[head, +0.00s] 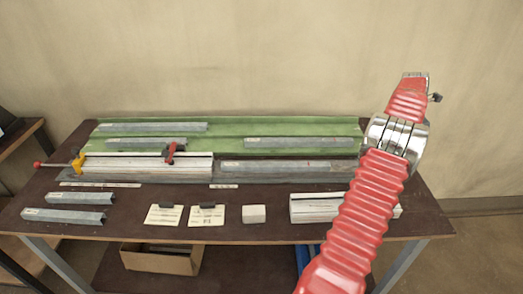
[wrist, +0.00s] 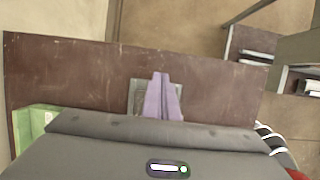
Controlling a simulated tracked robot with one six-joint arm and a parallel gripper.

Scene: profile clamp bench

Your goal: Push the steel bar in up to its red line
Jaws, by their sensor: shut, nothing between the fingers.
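A grey steel bar (head: 275,168) lies in the dark channel, right of a pale clamped profile (head: 140,168), with a small gap between their ends. A faint reddish mark seems to show towards its right part, too small to be sure. My gripper's purple fingers (wrist: 162,98) show in the wrist view, together and empty, above the brown bench top (wrist: 80,75). A pale grey block (wrist: 137,97) is partly hidden behind them. The fingertips are not visible in the head view, where my red arm covers the bench's right side. The steel bar cannot be made out in the wrist view.
A yellow clamp (head: 77,161) with a red knob sits at the profile's left end, and a red clamp (head: 171,152) on it. More bars lie on the green mat (head: 240,126) and front left (head: 64,216).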

